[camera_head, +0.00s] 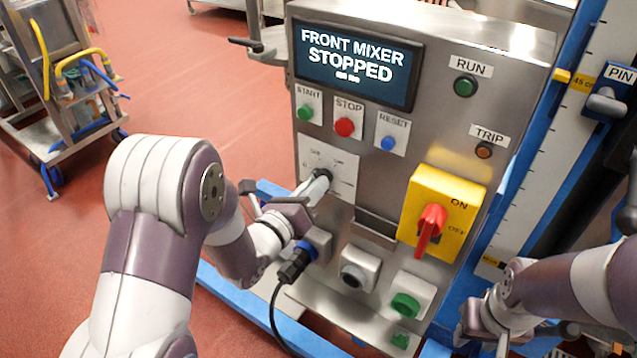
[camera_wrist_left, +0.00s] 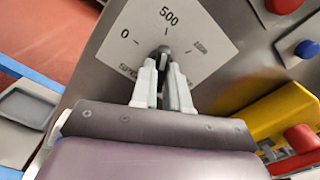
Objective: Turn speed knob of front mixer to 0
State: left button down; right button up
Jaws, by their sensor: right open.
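The speed knob (camera_wrist_left: 164,52) is small and dark, on a white dial plate (camera_head: 343,165) marked 0, 500 and a third, unreadable label. In the left wrist view it points roughly toward the 500 mark. My left gripper (camera_head: 322,180) is at the dial. In the left wrist view its two pale fingertips (camera_wrist_left: 163,72) sit close on either side of the knob, closed around it; the fingers hide its lower part. The panel screen (camera_head: 353,62) reads FRONT MIXER STOPPED. My right gripper (camera_head: 490,325) is open at the lower right, away from the dial.
Start (camera_head: 305,112), stop (camera_head: 344,126) and reset (camera_head: 388,143) buttons sit above the dial. A yellow switch plate with a red handle (camera_head: 430,230) is to its right. A black cable plug (camera_head: 295,265) sticks out below my left gripper. A cart (camera_head: 60,80) stands at the far left.

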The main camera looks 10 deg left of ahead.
pick_arm(q)
jog(key=n, duration=1.2)
jog(key=shift+n+b, duration=0.3)
jog(key=c, duration=1)
grip_release()
jog(key=shift+o, duration=0.2)
jog(key=shift+v, duration=2.55)
